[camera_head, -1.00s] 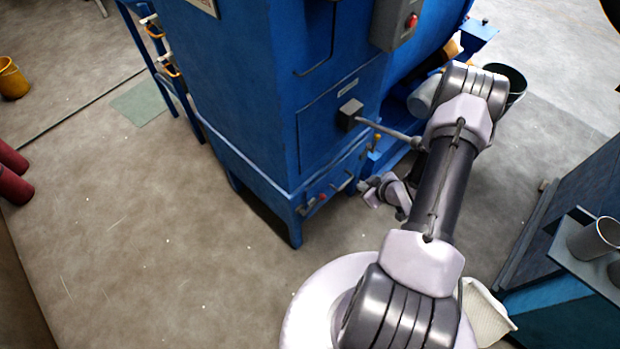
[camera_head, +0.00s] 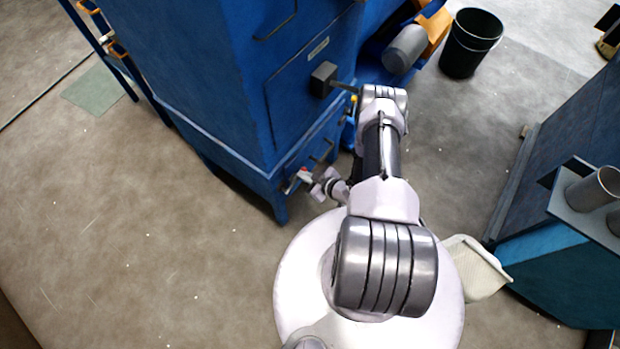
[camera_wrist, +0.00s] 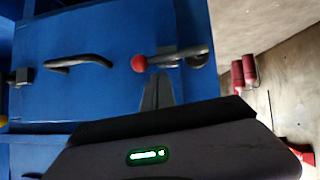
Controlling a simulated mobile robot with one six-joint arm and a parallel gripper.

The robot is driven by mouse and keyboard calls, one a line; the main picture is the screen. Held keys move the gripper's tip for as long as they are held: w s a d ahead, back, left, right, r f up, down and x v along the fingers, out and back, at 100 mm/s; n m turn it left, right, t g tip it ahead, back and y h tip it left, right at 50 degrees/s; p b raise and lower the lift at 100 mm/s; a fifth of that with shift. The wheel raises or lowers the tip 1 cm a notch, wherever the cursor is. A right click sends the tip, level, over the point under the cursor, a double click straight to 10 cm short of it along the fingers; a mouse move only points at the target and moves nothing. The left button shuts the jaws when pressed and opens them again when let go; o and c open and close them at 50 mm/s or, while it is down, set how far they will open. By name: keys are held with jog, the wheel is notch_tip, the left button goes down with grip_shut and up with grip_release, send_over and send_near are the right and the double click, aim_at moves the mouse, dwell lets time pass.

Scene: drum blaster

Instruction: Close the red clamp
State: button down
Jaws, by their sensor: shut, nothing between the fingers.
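The red clamp shows in the wrist view as a red ball knob (camera_wrist: 138,62) on a dark metal lever (camera_wrist: 180,57) on the blue panel. The lever lies roughly level in that picture, with the knob at its left end. My gripper (camera_wrist: 157,78) is shut with nothing in it. Its tips appear just below the lever, right of the knob; I cannot tell whether they touch. In the head view the red clamp (camera_head: 304,174) is small, low on the blue machine's near corner, with my gripper (camera_head: 315,186) close to its right. My wrist partly covers that area.
The blue machine (camera_head: 225,85) stands ahead. A black bent handle (camera_wrist: 78,62) sits left of the knob in the wrist view. A black bucket (camera_head: 470,45) stands at the back right, and a blue bench (camera_head: 560,240) is at right. The floor at left is clear.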

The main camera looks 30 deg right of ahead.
jog(key=shift+w+f, duration=0.2)
jog(key=shift+f, duration=0.55)
jog(key=shift+d+f+b, duration=0.25)
jog(key=shift+f+b, duration=0.65)
jog(key=shift+b, duration=0.15)
